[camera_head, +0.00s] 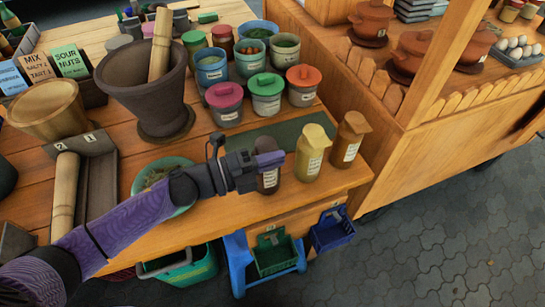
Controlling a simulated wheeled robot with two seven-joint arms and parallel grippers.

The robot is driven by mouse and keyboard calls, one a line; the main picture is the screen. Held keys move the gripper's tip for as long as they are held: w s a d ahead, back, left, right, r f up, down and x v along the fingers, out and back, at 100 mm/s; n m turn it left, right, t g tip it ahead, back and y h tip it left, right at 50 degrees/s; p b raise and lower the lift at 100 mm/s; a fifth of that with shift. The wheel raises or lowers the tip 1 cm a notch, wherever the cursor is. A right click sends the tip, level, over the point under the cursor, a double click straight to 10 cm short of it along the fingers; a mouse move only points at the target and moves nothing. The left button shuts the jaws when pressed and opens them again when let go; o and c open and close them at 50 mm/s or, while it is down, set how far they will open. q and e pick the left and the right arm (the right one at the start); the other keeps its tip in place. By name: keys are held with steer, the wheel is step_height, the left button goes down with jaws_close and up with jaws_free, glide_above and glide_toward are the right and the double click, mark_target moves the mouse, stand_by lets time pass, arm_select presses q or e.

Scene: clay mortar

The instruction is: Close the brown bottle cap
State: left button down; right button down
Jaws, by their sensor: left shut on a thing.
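My left gripper (270,160) reaches in from the lower left, its fingers at the upper part of a dark brown bottle (269,181) with a white label. It is shut on this bottle; whether the fingers grip its cap or its body I cannot tell, as they hide most of the upper part. To the right stand a yellow bottle (310,157) and a lighter brown bottle (346,147), both upright with labels. The lighter brown bottle's cap (355,122) looks slanted; I cannot tell whether it is fully closed. My right gripper is not in view.
Lidded jars (266,96) and a large mortar (150,90) stand behind on the wooden table (225,215). A green bowl (150,172) sits beside my arm. The table edge is close in front, with crates (275,255) below. A wooden stall (440,130) stands at the right.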

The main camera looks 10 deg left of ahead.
arm_select(q)
steer(key=c, duration=0.7)
jaws_free()
steer(key=shift+c, duration=0.2)
steer(key=v, duration=1)
steer(key=shift+p, duration=0.35)
steer(key=shift+w+d+f, duration=0.1)
